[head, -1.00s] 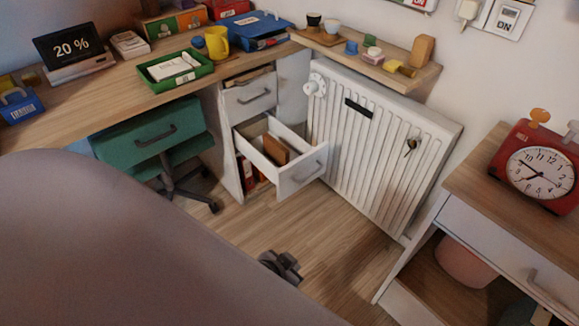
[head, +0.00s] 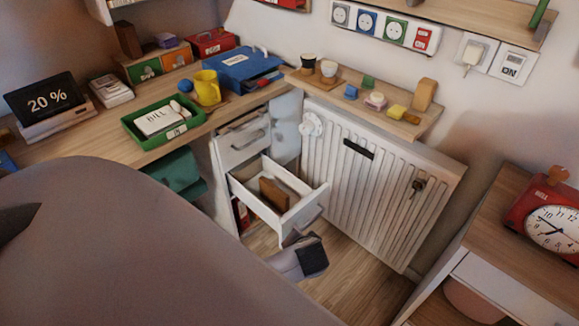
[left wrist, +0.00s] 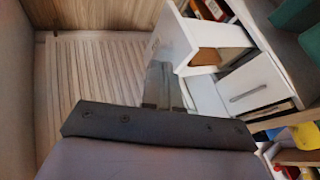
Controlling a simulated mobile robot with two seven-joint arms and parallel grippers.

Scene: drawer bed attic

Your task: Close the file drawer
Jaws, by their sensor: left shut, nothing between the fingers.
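The file drawer (head: 290,215) is the white lower drawer under the desk. It stands pulled out, with a brown file (head: 273,194) inside. It also shows open in the left wrist view (left wrist: 183,42). My left gripper (head: 300,238) is just in front of the drawer's front panel, low near its handle, which it partly hides. Its fingers are shut and empty, and in the left wrist view the fingers (left wrist: 161,85) point toward the drawer front. I cannot tell whether they touch it. My right gripper is in neither view.
A closed white drawer (head: 243,143) sits above the open one. A white radiator (head: 375,180) stands close to the right. The desk (head: 90,143) holds a green tray (head: 135,121) and a yellow mug (head: 207,86). Wood floor (head: 350,275) is clear right of my gripper.

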